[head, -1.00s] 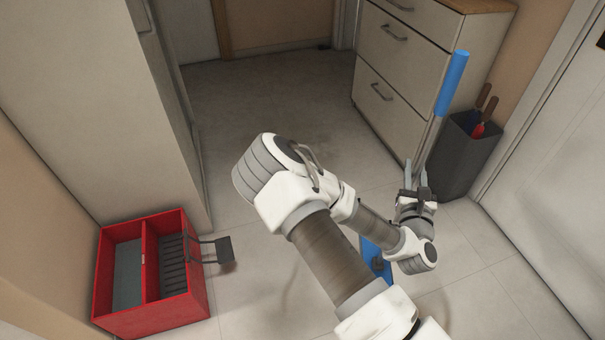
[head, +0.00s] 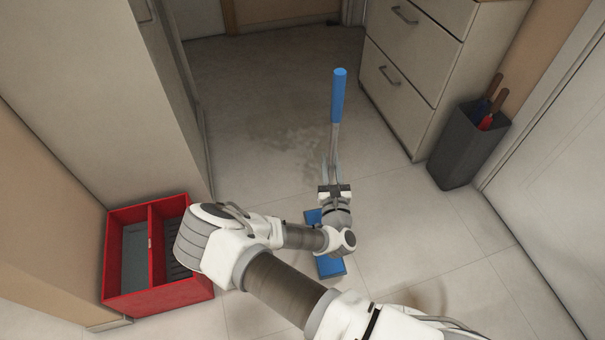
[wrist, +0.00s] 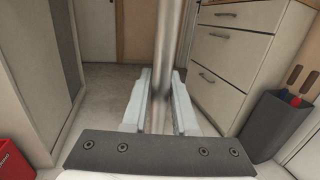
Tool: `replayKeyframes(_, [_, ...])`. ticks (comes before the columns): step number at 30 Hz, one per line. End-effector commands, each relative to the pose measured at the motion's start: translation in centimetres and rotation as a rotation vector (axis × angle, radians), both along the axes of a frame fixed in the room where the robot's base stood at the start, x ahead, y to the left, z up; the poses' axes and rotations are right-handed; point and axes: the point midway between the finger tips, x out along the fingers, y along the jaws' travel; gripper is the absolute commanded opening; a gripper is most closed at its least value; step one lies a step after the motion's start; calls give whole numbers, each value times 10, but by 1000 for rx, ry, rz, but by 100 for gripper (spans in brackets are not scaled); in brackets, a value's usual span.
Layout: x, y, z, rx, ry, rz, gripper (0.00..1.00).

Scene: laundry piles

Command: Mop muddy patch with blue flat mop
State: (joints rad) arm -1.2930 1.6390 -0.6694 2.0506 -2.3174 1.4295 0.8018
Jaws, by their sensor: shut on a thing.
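The blue flat mop stands nearly upright in the head view, with its blue handle grip (head: 338,97) at the top and its flat blue head (head: 331,267) low on the floor, partly hidden behind my arm. My gripper (head: 331,172) is shut on the mop's metal shaft (wrist: 171,60), which runs between the two fingers in the wrist view. The muddy patch (head: 297,140) is a faint brownish smear on the floor beyond the mop, to the left of the shaft.
A red two-compartment bucket (head: 127,293) stands at the left by the tall cabinet (head: 100,90). A drawer unit (head: 415,75) and a dark bin (head: 455,150) with handled tools stand at the right. The floor around the muddy patch is clear.

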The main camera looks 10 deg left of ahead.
Motion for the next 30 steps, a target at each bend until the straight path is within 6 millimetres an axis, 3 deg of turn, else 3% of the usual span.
replayKeyframes(3, [-16, 30, -12, 4, 4, 42, 0])
replayKeyframes(10, [-39, 60, -33, 12, 15, 82, 0])
replayKeyframes(30, [-45, 67, -78, 14, 17, 89, 0])
